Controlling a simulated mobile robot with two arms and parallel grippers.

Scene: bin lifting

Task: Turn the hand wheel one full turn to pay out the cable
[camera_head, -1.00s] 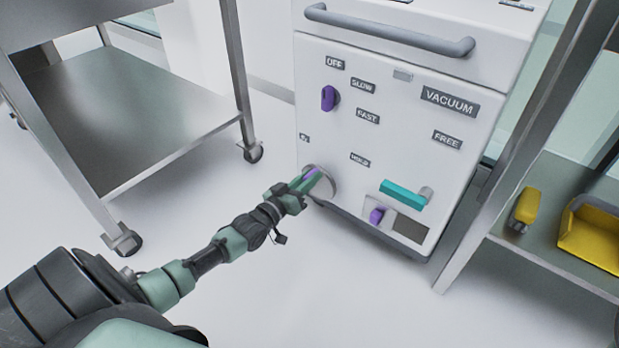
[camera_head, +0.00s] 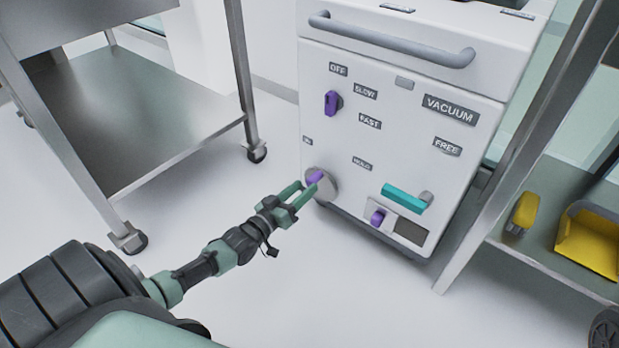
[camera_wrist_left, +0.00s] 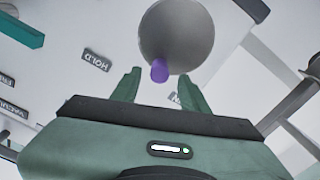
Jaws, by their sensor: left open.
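The hand wheel is a round grey disc (camera_head: 327,190) low on the left of the white cabinet's front, with a purple grip (camera_head: 315,178) on it. The disc also shows in the left wrist view (camera_wrist_left: 178,30), where its purple grip (camera_wrist_left: 159,70) sits at the rim towards my fingers. My left gripper (camera_head: 303,193) is open, its green fingers pointing at the wheel. In the left wrist view the two fingertips (camera_wrist_left: 158,80) stand apart on either side of the line to the grip, seemingly just short of it. No cable shows. My right gripper is out of view.
The white cabinet (camera_head: 400,100) also carries a purple selector knob (camera_head: 332,102), a teal lever (camera_head: 403,197) and a small purple knob (camera_head: 377,217). A steel cart (camera_head: 150,125) stands left. A steel shelf (camera_head: 570,190) with yellow bins (camera_head: 592,238) stands right. The floor between is clear.

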